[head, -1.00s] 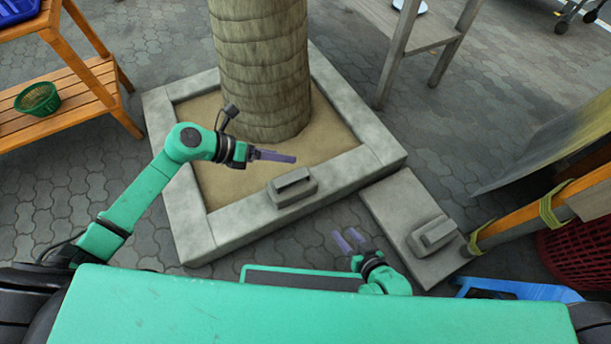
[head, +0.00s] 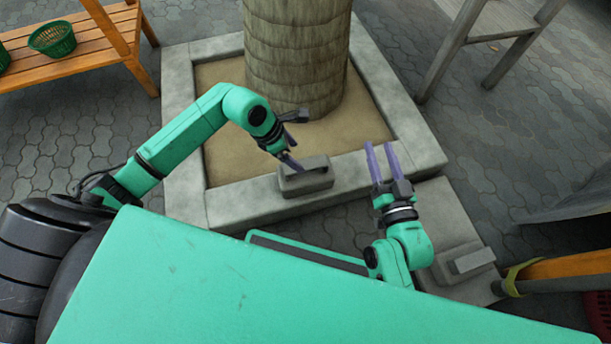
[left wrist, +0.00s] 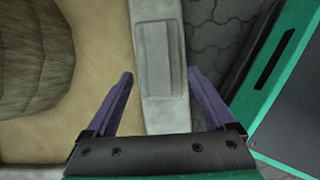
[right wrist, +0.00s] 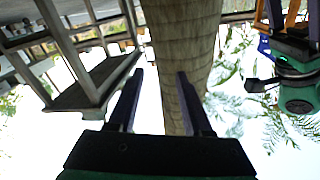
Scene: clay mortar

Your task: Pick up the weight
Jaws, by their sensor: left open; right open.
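A grey block-shaped weight (head: 306,177) with a raised bar on top sits on the front stone rim of the tree planter. My left gripper (head: 293,162) is open at the weight's upper left, and its fingers overlap the weight's edge in the head view. In the left wrist view the weight (left wrist: 157,60) lies ahead between the lines of the open fingers (left wrist: 166,100), which look apart from it. A second similar weight (head: 466,262) rests on the stone slab at the right. My right gripper (head: 378,162) is open and empty, right of the first weight, with fingers pointing up the picture.
The tree trunk (head: 296,60) stands in the sandy planter (head: 190,200) just beyond the left gripper. A wooden shelf (head: 110,25) with green baskets is at upper left. A grey wooden stand (head: 462,45) is at upper right. An orange pole (head: 565,268) lies at lower right.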

